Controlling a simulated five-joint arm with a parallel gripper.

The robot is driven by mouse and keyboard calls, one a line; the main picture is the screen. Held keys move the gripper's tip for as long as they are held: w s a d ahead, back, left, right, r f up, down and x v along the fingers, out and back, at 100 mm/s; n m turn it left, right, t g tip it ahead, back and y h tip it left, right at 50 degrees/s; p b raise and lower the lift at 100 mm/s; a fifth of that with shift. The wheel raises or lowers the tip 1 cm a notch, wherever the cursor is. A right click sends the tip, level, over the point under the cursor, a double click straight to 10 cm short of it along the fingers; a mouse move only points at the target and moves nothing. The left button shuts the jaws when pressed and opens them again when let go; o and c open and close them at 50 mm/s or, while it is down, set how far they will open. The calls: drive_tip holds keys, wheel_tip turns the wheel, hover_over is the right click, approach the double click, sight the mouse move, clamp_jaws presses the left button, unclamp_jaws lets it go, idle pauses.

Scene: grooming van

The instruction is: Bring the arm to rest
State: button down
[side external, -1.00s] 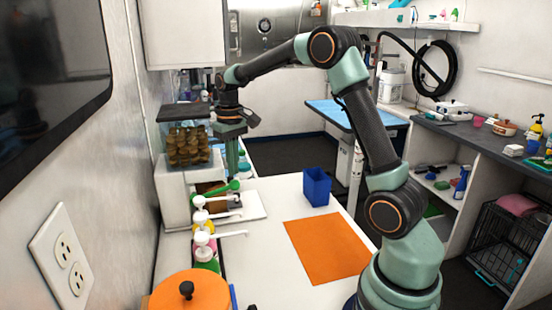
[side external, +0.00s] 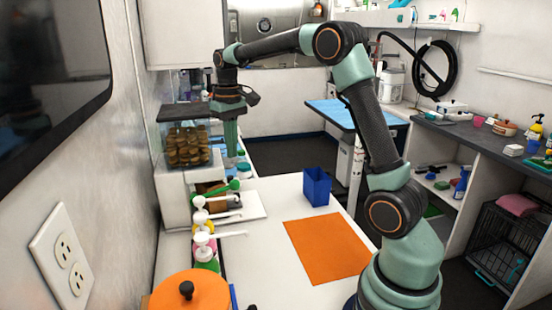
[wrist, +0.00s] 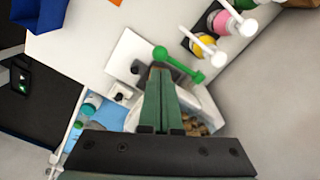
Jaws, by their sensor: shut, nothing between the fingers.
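My gripper (side external: 231,140) hangs pointing down at the far left of the white counter (side external: 262,262), beside a clear bin of brown treats (side external: 188,146). Its two green fingers are shut together with nothing between them. Whether the fingertips touch anything below cannot be told.
A blue open box (side external: 317,187) and an orange mat (side external: 327,247) lie on the counter. Pump bottles (side external: 204,240) line its left edge, with an orange lidded pot (side external: 190,293) in front. A blue-topped table (side external: 335,114) stands behind. The counter's middle is clear.

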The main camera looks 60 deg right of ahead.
drive_tip(key=s+a+r+n+t, duration=0.1)
drive_tip(key=s+a+r+t, duration=0.2)
drive_tip(key=s+a+r, duration=0.35)
drive_tip(key=s+a+f+n+t, duration=0.2)
drive_tip(key=s+a+f, duration=0.2)
drive_tip(key=s+a, duration=0.3)
drive_tip(key=s, duration=0.2)
drive_tip(key=shift+s+f+t, duration=0.3)
drive_tip(key=shift+s+f, duration=0.1)
drive_tip(key=shift+a, duration=0.1)
